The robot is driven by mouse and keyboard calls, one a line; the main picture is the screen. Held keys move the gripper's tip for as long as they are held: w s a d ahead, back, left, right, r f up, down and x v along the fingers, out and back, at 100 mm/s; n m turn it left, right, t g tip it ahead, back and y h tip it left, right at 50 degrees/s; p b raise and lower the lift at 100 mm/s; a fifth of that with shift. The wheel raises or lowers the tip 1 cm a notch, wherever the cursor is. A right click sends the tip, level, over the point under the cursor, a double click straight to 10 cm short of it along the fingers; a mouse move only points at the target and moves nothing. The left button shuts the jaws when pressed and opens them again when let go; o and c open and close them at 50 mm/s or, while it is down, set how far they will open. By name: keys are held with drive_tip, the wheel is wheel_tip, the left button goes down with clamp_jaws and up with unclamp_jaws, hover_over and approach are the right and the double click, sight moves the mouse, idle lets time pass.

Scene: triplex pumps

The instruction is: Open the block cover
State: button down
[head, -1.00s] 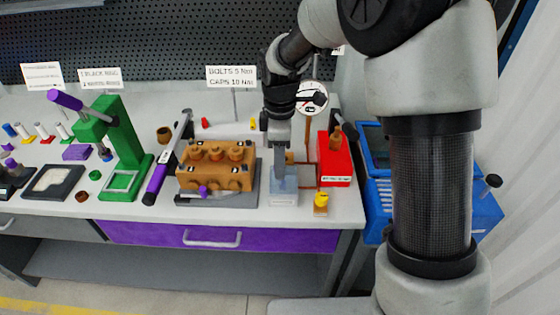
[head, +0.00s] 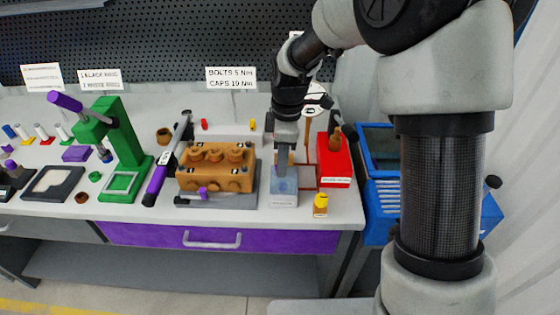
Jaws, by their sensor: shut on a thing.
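The orange-brown pump block (head: 215,167) sits on a grey base left of centre on the bench. Round caps stand on its top, and a purple knob shows at its lower front. No separate cover can be made out. My gripper (head: 284,162) points down to the right of the block, apart from it, over a small pale blue box (head: 284,200). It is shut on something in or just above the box. The fingers and the shadow hide what it holds.
A red box (head: 335,174) and a yellow-capped bottle (head: 320,204) stand close on the right. A torque wrench (head: 157,178) lies left of the block, beside a green press (head: 122,150). A blue crate (head: 380,190) is beyond the bench's right end.

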drive_tip(key=shift+d+r+y, duration=0.2)
drive_tip(key=shift+d+y, duration=0.3)
drive_tip(key=shift+d+r+y, duration=0.15)
drive_tip(key=shift+d+y, duration=0.35)
drive_tip(key=shift+d+r+y+b, duration=0.15)
drive_tip(key=shift+d+y+b, duration=0.4)
drive_tip(key=shift+d+y, duration=0.2)
drive_tip(key=shift+d+r+y+b, duration=0.1)
drive_tip(key=shift+d+y+b, duration=0.5)
drive_tip(key=shift+y, duration=0.25)
drive_tip(key=c, duration=1.5)
unclamp_jaws()
drive_tip(key=shift+c, duration=0.2)
drive_tip(key=shift+r, duration=0.1)
drive_tip(key=p+v, duration=0.1)
drive_tip(key=v, duration=1.6)
drive_tip(key=shift+s+d+p, duration=0.2)
drive_tip(key=shift+p, duration=0.15)
